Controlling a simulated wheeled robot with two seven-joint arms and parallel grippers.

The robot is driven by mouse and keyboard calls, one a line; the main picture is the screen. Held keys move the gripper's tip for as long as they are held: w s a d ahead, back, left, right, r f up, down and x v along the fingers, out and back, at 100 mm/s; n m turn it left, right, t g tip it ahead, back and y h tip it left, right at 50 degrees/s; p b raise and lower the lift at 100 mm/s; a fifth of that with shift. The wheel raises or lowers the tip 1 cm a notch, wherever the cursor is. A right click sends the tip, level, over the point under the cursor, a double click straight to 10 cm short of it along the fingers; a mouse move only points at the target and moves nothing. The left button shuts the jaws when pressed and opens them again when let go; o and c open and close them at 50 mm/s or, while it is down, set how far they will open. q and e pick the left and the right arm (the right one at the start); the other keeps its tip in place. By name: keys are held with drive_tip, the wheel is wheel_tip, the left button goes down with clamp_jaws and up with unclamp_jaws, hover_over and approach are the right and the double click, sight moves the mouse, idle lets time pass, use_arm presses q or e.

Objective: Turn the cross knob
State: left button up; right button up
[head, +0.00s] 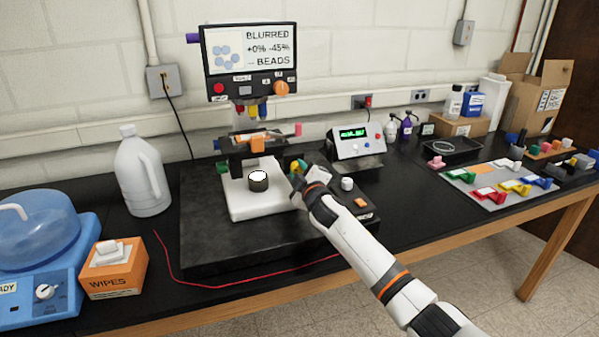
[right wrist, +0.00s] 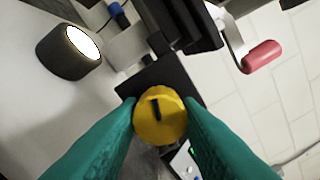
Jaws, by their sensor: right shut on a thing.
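A round yellow knob (right wrist: 160,117) with a dark pointer mark sits between the teal fingers of my right gripper (right wrist: 160,125) in the right wrist view. The fingers touch it on both sides and are shut on it. It is the only knob there, and I see no label on it. In the head view my right gripper (head: 299,172) is at the right side of the microscope-like instrument (head: 262,202), where the fingers mostly hide the knob. The screen (head: 250,60) above reads "BLURRED +0% -45% BEADS". My left gripper is not in view.
A dark cylinder with a lit white top (head: 258,182) stands on the white base. A red-tipped lever (right wrist: 262,57) is close to the right gripper. A display box (head: 356,140) stands behind right. A jug (head: 142,170) and wipes box (head: 114,270) are left.

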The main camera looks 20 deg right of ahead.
drive_tip(key=o, duration=1)
drive_tip(key=shift+c, duration=0.2)
drive_tip(key=s+b, duration=0.1)
drive_tip(key=s, duration=1.1)
drive_tip(key=shift+d, duration=0.15)
